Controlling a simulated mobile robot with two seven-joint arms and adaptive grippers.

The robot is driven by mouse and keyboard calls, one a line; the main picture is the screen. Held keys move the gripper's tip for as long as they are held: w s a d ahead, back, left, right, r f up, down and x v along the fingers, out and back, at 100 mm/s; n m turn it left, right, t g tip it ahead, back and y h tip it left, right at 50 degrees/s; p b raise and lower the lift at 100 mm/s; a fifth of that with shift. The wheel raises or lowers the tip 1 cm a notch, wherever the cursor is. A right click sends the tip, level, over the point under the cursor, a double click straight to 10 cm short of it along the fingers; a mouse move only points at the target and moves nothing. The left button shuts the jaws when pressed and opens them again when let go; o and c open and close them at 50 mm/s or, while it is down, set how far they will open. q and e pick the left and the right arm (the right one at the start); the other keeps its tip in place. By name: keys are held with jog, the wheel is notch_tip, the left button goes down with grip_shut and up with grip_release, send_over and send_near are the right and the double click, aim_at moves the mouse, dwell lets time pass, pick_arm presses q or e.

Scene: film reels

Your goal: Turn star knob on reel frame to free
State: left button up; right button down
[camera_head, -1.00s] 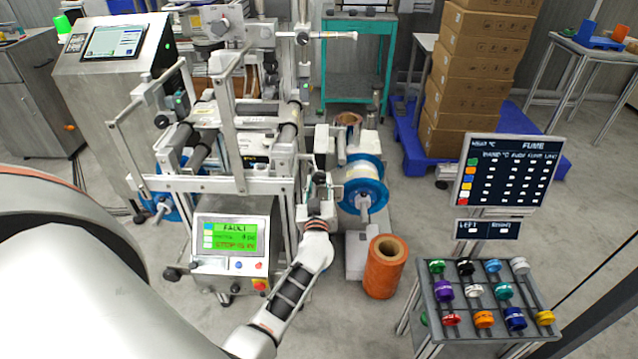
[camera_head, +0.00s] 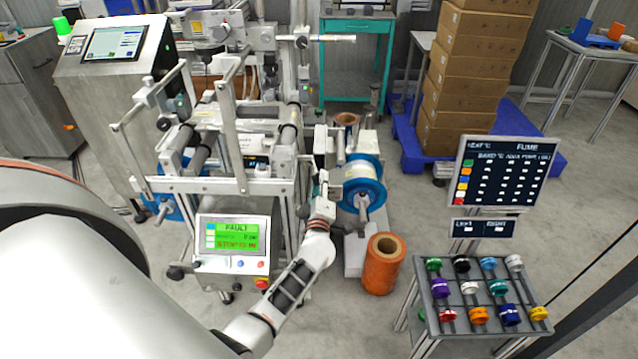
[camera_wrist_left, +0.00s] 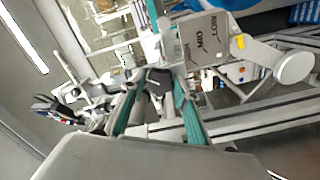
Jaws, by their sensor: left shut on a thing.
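My left gripper (camera_head: 323,184) reaches up to the front right side of the reel frame (camera_head: 262,186), beside the blue-rimmed reel. In the left wrist view, the two teal-padded fingers of the left gripper (camera_wrist_left: 157,92) come in on either side of a small dark knob (camera_wrist_left: 158,76), which appears to be the star knob. The gripper is shut on it. In the head view the gripper hides the knob. My right gripper is not in view.
A blue-rimmed reel (camera_head: 363,180) sits close right of the gripper. An orange roll (camera_head: 382,264) stands on the floor below it. A panel showing FAULT (camera_head: 231,236) is left of my forearm.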

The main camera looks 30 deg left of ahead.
pick_arm(q)
jog(key=n, duration=0.3)
jog(key=shift+n, duration=2.2)
jog(key=o, duration=1.1)
jog(key=v, duration=1.2)
jog(key=shift+s, duration=0.1)
